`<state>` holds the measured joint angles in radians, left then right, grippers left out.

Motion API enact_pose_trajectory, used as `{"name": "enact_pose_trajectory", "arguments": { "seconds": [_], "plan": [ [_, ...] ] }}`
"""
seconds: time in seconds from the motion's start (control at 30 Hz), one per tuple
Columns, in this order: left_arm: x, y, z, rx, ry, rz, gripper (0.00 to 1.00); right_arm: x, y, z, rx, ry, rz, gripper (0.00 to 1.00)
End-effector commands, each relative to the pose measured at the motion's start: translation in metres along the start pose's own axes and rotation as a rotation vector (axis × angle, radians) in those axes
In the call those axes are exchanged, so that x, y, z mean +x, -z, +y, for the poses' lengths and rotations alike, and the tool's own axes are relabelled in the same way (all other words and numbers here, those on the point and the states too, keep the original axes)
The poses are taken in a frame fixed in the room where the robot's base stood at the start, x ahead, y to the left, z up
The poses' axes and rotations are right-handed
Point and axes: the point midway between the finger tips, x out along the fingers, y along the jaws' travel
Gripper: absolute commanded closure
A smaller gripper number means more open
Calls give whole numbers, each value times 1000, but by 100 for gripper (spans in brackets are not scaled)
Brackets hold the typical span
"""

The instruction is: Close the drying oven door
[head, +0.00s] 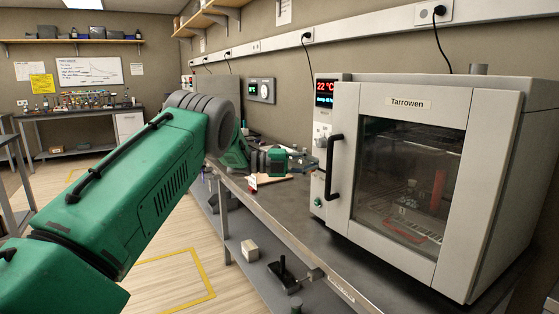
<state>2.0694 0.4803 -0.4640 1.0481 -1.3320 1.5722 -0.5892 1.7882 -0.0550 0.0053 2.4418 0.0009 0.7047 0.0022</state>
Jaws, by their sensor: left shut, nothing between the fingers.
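The drying oven (500,170), a light grey box labelled Tarrowen, stands on the bench at the right. Its door (455,190) has a dark window and a black upright handle (333,168) at its left edge. The door looks flush or nearly flush with the oven front; I cannot tell if a small gap is left. My left arm reaches in from the left, and my left gripper (312,160) is left of the handle, beside the control panel, shut and empty. I cannot tell whether it touches the oven. My right gripper is out of view.
The oven's display (326,92) reads 22 °C. The dark bench (290,220) runs along the wall, with small items behind my gripper. Below it, a shelf holds a white box (249,250) and a black stand (284,276). The floor at left is open.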

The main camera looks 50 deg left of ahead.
Motion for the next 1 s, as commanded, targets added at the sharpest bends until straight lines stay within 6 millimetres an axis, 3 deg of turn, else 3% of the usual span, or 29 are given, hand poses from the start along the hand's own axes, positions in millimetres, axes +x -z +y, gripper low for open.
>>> {"name": "enact_pose_trajectory", "arguments": {
  "seconds": [0.6, 0.8, 1.0],
  "plan": [
    [-66, -53, 2, 2, -1, -4, 100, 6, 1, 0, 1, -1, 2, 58],
    [-75, -59, 1, 2, -1, -2, 100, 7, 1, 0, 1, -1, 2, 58],
    [-69, -58, -6, 2, 47, -45, 100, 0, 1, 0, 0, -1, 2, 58]
  ]
}}
